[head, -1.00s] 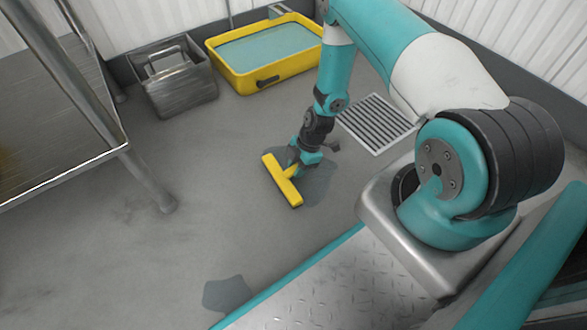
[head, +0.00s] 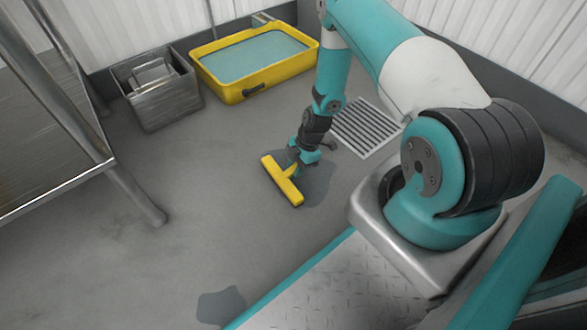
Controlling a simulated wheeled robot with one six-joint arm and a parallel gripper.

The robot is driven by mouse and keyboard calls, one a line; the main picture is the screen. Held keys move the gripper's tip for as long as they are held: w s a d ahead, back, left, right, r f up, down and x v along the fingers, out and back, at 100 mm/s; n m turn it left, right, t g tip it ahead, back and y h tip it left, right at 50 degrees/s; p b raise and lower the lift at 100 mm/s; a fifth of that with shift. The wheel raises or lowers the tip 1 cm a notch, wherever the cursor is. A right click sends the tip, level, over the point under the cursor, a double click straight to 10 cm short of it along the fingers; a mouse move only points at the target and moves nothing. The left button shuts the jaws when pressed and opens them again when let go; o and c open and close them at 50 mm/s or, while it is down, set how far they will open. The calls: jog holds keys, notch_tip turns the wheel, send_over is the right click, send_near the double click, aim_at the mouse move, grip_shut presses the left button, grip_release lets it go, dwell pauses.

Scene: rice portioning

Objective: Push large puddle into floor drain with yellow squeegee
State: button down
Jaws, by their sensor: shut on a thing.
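The yellow squeegee (head: 282,181) is low at the floor in the middle of the head view. My gripper (head: 301,158) is shut on it; the fingers are small and partly hidden. The large puddle (head: 318,188) is a dark patch on the floor, just right of the squeegee head and partly covered by it and my gripper. The floor drain (head: 366,128) is a metal grate up and right of the puddle, partly behind my arm. A bare strip of floor lies between puddle and grate.
A smaller puddle (head: 221,306) lies at the lower left, near my base. A yellow tub of water (head: 232,93) and a grey metal bin (head: 163,112) stand by the back wall. A metal table (head: 60,192) with a leg stands at left. Floor left of the squeegee is clear.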

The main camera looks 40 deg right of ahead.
jog(key=shift+d, duration=0.2)
jog(key=shift+w+d, duration=0.1)
jog(key=shift+d, duration=1.7)
jog(key=shift+d, duration=0.1)
jog(key=shift+w+d+b, duration=0.1)
jog(key=shift+d+b, duration=0.25)
jog(key=shift+d, duration=1.35)
jog(key=shift+w+d+b, duration=0.2)
jog(key=shift+d+b, duration=0.8)
jog(key=shift+d, duration=2.75)
jog(key=shift+w+d+b, duration=0.1)
jog(key=shift+d+b, duration=0.6)
jog(key=shift+d, duration=1.15)
jog(key=shift+w+d+b, duration=0.1)
jog(key=shift+d+b, duration=0.85)
jog(key=shift+d, duration=0.95)
jog(key=shift+d, duration=0.1)
